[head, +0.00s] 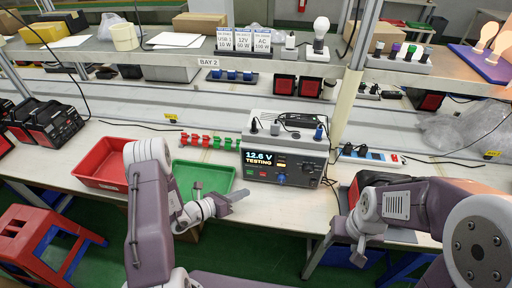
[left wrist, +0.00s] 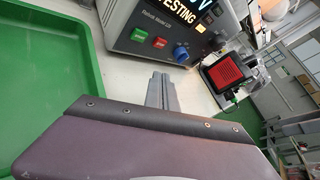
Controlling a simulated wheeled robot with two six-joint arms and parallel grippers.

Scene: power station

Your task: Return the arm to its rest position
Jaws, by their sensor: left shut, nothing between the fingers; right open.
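My left gripper (head: 238,196) is at the front edge of the workbench, over the right side of the green tray (head: 222,182) and in front of the tester (head: 284,160). Its fingers are together and empty, pointing right in the head view. In the left wrist view, the closed fingers (left wrist: 161,85) point towards the tester's front (left wrist: 170,35) and appear apart from it. My left arm rises from the bottom of the head view. My right arm comes in from the right, bent, with its gripper (head: 358,256) low at the bench's front edge; it is open, its fingers hard to make out.
A red tray (head: 104,162) lies left of the green tray. The tester's screen reads "12.6 V TESTING". A power strip (head: 368,156) is to its right. A shelf (head: 190,56) with labelled boxes and bulbs spans above. A red stool (head: 38,240) stands at the lower left.

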